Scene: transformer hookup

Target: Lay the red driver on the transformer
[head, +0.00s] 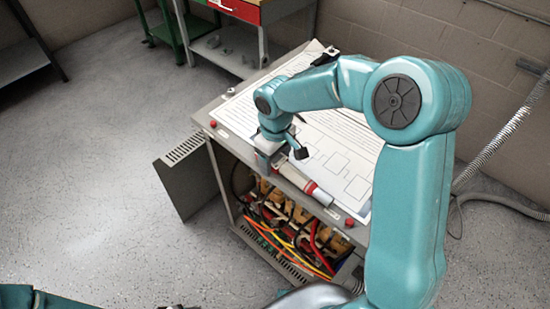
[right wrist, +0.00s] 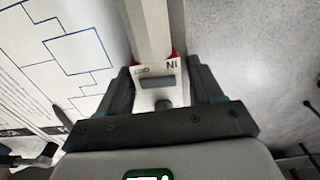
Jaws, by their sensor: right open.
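The transformer (head: 222,183) is a grey cabinet with an open front door and colored wires inside. The red driver (head: 312,189), a pale tool with red bands, lies along the front edge of its top, as far as I can tell resting there. In the right wrist view the driver (right wrist: 160,82) shows a small grey display and lies between the fingers. My right gripper (head: 273,160) is at the driver's left end, its jaws (right wrist: 160,90) open on either side of it. My left arm shows only at the bottom left edge; its jaws cannot be made out.
Paper sheets (head: 340,135) with diagrams cover most of the cabinet top. Small red knobs (head: 213,124) sit at its front corners. The cabinet door (head: 187,178) stands open to the left. A bench with a red drawer (head: 238,10) is behind. The floor at left is clear.

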